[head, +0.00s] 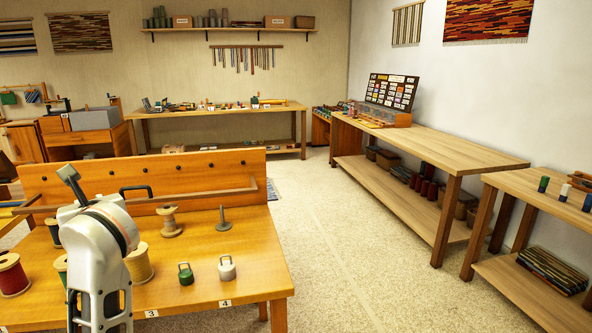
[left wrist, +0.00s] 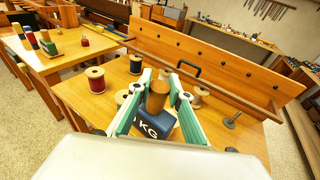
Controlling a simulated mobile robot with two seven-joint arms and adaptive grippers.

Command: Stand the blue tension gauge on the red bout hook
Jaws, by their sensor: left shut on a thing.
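My left gripper (left wrist: 160,80) is shut on a dark blue block marked KG (left wrist: 157,128), with a brown cylinder (left wrist: 157,97) on it between the green fingers. This looks like the blue tension gauge; its underside is hidden. In the head view my left arm hides the gripper and what it holds, over the near orange table (head: 190,297). I cannot make out a red bout hook for certain. A small red object (left wrist: 84,41) stands on another table in the left wrist view. My right gripper is not in view.
On the near table stand a red spool (head: 13,276), a wooden spool (head: 169,221), a grey stemmed disc (head: 223,219), and green (head: 186,273) and white (head: 227,268) pieces with handles. A raised back board (head: 200,185) closes its far side. Open floor (head: 345,270) lies to the right.

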